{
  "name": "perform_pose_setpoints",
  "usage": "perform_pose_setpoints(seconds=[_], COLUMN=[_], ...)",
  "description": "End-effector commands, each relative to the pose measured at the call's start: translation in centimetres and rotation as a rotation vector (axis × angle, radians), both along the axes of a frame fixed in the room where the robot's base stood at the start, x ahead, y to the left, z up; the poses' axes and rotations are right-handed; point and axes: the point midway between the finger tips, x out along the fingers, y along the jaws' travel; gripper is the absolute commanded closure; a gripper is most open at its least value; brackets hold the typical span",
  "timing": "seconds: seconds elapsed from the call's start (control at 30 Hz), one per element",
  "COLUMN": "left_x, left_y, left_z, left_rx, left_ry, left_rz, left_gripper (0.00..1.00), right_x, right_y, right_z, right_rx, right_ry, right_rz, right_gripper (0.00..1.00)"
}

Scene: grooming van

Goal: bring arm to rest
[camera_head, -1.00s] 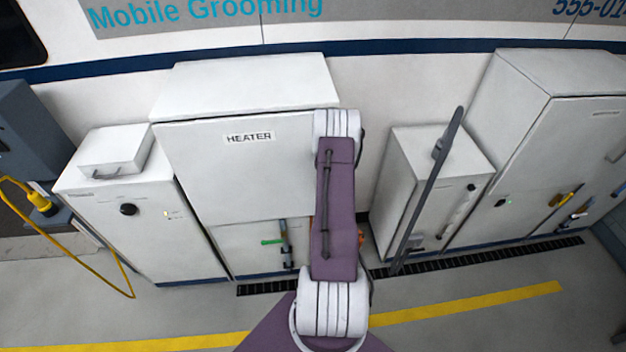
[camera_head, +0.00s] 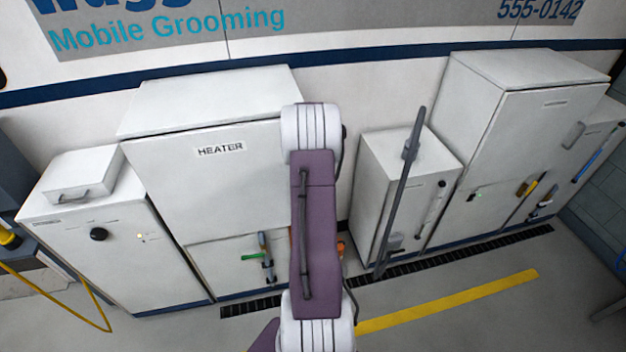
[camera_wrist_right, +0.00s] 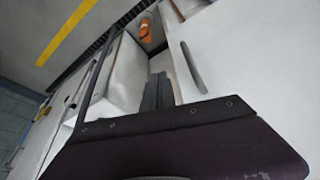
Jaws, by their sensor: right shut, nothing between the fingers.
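An arm of mine with purple and white links rises from the bottom middle of the head view, in front of the heater cabinet (camera_head: 190,165) and the gap to its right. Its gripper is hidden behind its own links there. In the right wrist view my right gripper (camera_wrist_right: 158,80) shows as two dark fingers close together past the dark purple wrist. It is shut and holds nothing. A white cabinet front with a dark handle (camera_wrist_right: 192,67) is near it. My left gripper is in neither view.
A small white cabinet (camera_head: 385,165) with a grey pole (camera_head: 398,195) before it stands right of the arm. A tall cabinet (camera_head: 520,125) is farther right. A box (camera_head: 84,175) sits on the left unit. Floor with a yellow line (camera_head: 450,300) is clear in front.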

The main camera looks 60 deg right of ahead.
Motion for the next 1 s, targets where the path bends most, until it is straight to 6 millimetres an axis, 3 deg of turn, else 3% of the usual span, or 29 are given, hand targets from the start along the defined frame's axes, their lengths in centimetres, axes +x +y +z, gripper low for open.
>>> perform_pose_setpoints(seconds=[0.4,0.47,0.57,0.6,0.67,0.77,0.8,0.87,0.9,1.0], left_x=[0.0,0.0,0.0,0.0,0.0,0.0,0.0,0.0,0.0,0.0], left_y=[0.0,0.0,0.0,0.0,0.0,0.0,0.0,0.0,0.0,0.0], left_z=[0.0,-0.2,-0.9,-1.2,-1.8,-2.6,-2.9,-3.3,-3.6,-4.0], left_rx=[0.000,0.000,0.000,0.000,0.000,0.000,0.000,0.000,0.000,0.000], left_ry=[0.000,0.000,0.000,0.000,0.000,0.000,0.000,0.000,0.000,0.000], left_rz=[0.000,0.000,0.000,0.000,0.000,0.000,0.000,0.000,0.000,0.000], left_gripper=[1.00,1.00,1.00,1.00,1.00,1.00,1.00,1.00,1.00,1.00], right_x=[0.2,1.4,6.2,8.5,11.0,12.6,12.2,10.7,9.1,3.7], right_y=[0.2,0.9,4.2,6.8,12.0,21.3,25.1,30.5,33.8,39.5], right_z=[0.0,-0.1,1.7,2.6,3.4,3.8,3.6,3.2,2.6,0.8], right_rx=[0.001,-0.002,-0.039,-0.050,-0.050,-0.025,-0.010,0.014,0.032,0.078], right_ry=[0.001,-0.001,-0.033,-0.046,-0.056,-0.056,-0.047,-0.028,-0.008,0.059], right_rz=[0.005,0.033,0.150,0.220,0.332,0.514,0.590,0.709,0.784,0.947], right_gripper=[1.00,1.00,1.00,1.00,1.00,1.00,1.00,1.00,1.00,1.00])
